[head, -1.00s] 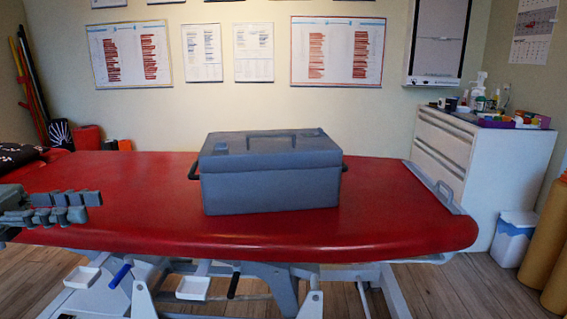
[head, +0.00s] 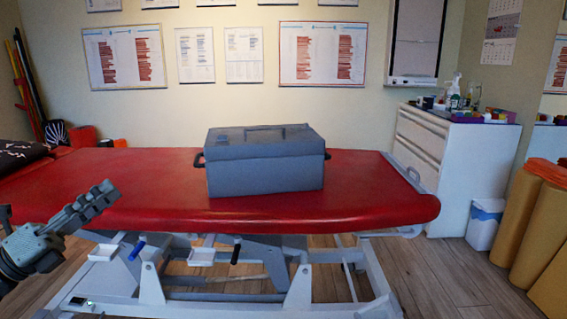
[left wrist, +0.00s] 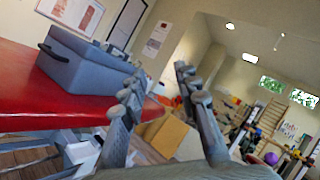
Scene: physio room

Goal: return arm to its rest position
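My left gripper (head: 98,203) is at the lower left of the head view, in front of the red treatment table's (head: 375,205) near edge and tilted up to the right. In the left wrist view its two fingers (left wrist: 158,88) stand apart with nothing between them, so it is open and empty. The grey lidded box (head: 265,175) sits shut on the table, well to the right of the gripper. The box also shows at the upper left of the left wrist view (left wrist: 82,72). My right gripper is in neither view.
The table's metal frame (head: 300,290) with small trays stands below the red top. A white drawer cabinet (head: 445,150) stands behind right, with a white bin (head: 484,224) and orange rolls (head: 540,225) beside it. Wooden floor is free at the front right.

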